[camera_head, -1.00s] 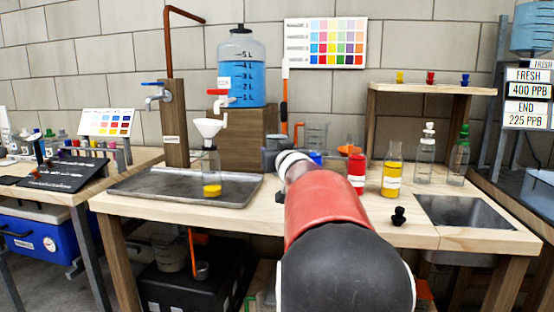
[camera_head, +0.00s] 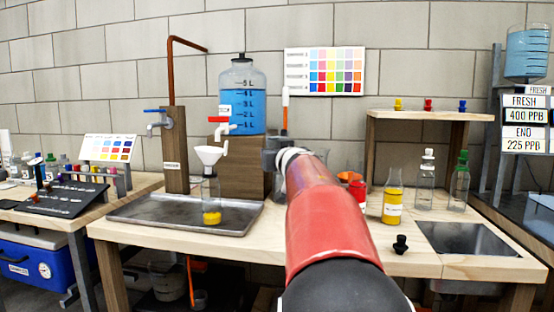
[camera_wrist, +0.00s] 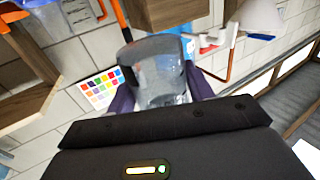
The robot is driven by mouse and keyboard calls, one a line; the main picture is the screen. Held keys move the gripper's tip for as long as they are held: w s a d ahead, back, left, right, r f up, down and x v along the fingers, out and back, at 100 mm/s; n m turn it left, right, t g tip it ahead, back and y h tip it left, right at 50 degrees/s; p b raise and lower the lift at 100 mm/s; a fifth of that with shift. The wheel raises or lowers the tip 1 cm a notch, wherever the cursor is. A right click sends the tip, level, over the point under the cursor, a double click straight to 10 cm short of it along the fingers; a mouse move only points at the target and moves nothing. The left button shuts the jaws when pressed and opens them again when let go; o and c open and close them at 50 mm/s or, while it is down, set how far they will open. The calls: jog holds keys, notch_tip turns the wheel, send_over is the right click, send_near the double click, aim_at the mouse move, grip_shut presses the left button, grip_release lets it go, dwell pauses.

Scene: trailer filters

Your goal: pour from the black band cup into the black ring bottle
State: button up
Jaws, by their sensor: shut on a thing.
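My gripper (camera_wrist: 160,92) is shut on a clear, grey-tinted cup (camera_wrist: 155,62), which sits between the two fingers in the wrist view. No black band can be made out on it, and its contents are unclear. In the head view my gripper (camera_head: 276,154) is in front of the wooden stand, above the bench, and the cup is mostly hidden. I cannot tell which bottle has the black ring. A bottle with yellow liquid (camera_head: 392,204) stands right of my arm. Another vessel with yellow at its bottom (camera_head: 211,205) stands on the tray under a white funnel (camera_head: 209,155).
A metal tray (camera_head: 130,211) is on the left of the bench. A blue-filled jug (camera_head: 242,100) stands behind my gripper. A red container (camera_head: 361,192), a black stopper (camera_head: 400,244), two clear bottles (camera_head: 425,185) and a sink (camera_head: 465,238) are on the right.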

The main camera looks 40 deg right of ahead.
jog(key=shift+r, duration=0.55)
jog(key=shift+r, duration=2.9)
jog(key=shift+s, duration=0.1)
